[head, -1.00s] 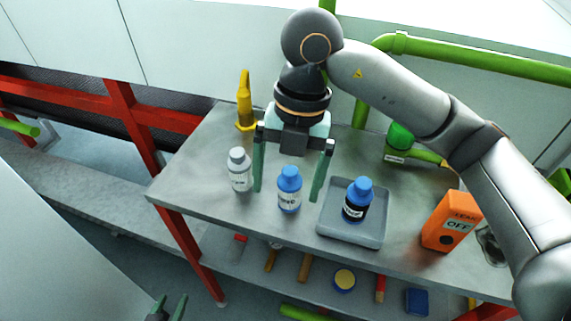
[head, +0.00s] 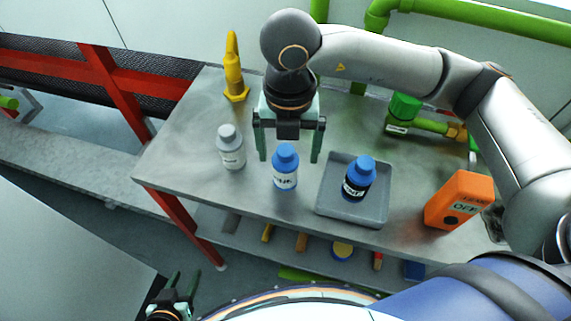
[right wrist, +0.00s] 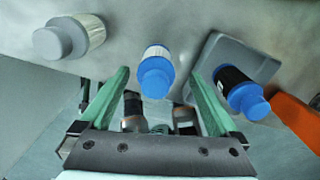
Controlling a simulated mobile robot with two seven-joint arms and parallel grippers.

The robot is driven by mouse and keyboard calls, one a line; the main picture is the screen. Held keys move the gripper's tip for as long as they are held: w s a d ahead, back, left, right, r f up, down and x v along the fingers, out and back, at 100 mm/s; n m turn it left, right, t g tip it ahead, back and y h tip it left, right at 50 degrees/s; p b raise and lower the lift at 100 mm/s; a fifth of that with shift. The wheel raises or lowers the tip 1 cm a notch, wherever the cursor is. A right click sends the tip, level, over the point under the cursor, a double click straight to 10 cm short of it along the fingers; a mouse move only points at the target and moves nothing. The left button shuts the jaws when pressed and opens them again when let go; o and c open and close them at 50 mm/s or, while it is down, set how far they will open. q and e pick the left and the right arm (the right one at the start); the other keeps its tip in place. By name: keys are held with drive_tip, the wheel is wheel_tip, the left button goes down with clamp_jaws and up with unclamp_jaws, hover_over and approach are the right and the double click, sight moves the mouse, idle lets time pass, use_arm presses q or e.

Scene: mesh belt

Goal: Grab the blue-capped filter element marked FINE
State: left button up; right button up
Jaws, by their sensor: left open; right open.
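A blue-capped blue element with a white label (head: 285,168) stands upright on the table; it also shows in the right wrist view (right wrist: 155,72). Another blue-capped one with a black label (head: 358,180) stands in a grey tray (head: 372,217); it also shows in the right wrist view (right wrist: 242,93). The lettering on both is too blurred to read surely. My right gripper (head: 289,158) is open and empty behind the white-labelled element, which shows between its fingers in the right wrist view. My left gripper (head: 183,283) is open and empty, low left, away from the table.
A grey-capped white element (head: 231,147) stands left of the blue ones. An orange box marked OFF (head: 459,200) stands right of the tray. A yellow piece (head: 234,70) and a green-capped fitting (head: 403,112) stand at the back. Small items lie on the lower shelf.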

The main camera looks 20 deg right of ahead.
sight(286, 166)
drive_tip(key=f, duration=0.5)
drive_tip(key=shift+w+a, duration=0.1)
drive_tip(key=shift+a, duration=0.1)
drive_tip(key=shift+c, duration=0.3)
clamp_jaws()
drive_tip(key=shift+r, duration=0.1)
